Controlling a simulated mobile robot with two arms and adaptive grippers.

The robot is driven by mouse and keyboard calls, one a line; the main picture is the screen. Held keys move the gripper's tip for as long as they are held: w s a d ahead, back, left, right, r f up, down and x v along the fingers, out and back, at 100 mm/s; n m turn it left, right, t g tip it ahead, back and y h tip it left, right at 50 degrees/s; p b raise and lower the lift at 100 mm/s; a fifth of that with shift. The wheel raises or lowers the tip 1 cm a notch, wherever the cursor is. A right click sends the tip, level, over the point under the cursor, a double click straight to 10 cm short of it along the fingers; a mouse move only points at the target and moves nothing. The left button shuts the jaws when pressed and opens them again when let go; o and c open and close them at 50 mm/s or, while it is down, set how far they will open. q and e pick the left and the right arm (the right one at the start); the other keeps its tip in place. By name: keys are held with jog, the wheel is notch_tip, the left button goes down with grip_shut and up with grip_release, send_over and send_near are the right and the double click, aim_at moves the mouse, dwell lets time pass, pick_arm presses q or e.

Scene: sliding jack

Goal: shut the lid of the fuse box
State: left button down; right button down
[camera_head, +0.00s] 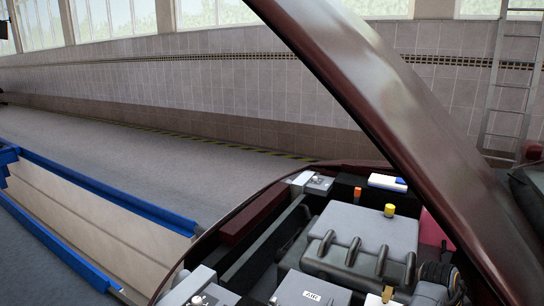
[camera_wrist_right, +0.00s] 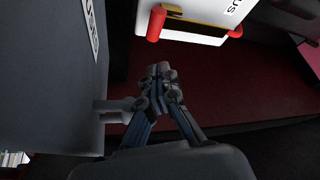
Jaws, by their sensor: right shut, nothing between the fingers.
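My right gripper (camera_wrist_right: 161,72) is shut and empty in the right wrist view, its fingertips together in front of a dark red surface. A grey panel (camera_wrist_right: 50,90) with a white lettered label fills the left of that view, beside the fingers. A pale box (camera_wrist_right: 200,22) with red end pieces and partly cut-off lettering is beyond the fingertips, apart from them. I cannot tell for sure which of these is the fuse box or its lid. In the head view I cannot pick out the fuse box with certainty. My left gripper is not in view.
A raised dark red hood (camera_head: 385,100) slants across the head view over the engine bay. A grey engine cover (camera_head: 365,228) with a yellow cap (camera_head: 389,210) sits in the bay. A blue-edged frame (camera_head: 110,195) stands at left, and a ladder (camera_head: 510,85) at right.

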jog(key=shift+d+r, duration=0.1)
jog(key=shift+r, duration=0.4)
jog(key=shift+r, duration=0.1)
